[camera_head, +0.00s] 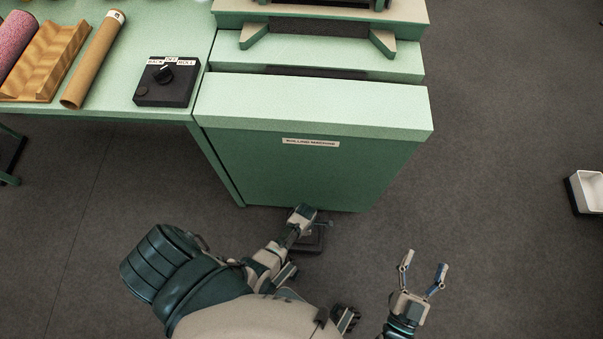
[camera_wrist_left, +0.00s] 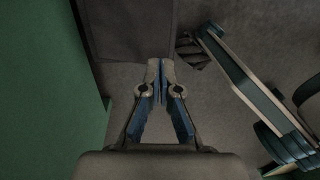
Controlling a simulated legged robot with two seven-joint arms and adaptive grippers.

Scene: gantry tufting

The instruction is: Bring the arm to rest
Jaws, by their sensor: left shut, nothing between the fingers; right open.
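My left arm (camera_head: 265,262) reaches forward in the head view, its far end low in front of the green machine. My left gripper (camera_wrist_left: 160,68) is shut and empty in the left wrist view, its fingertips together. It is over the grey floor, with a green panel to the left. In the head view its fingers cannot be made out clearly. My right gripper (camera_head: 425,270) is open and empty, its two fingers spread over bare floor to the right of the machine, apart from everything.
The green machine (camera_head: 310,170) with a label stands ahead. A green table (camera_head: 120,70) at the left holds a black knob box (camera_head: 167,81), a cardboard tube (camera_head: 94,60), a wooden cradle (camera_head: 45,60) and a speckled roll (camera_head: 12,42). A white bin (camera_head: 588,191) stands far right.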

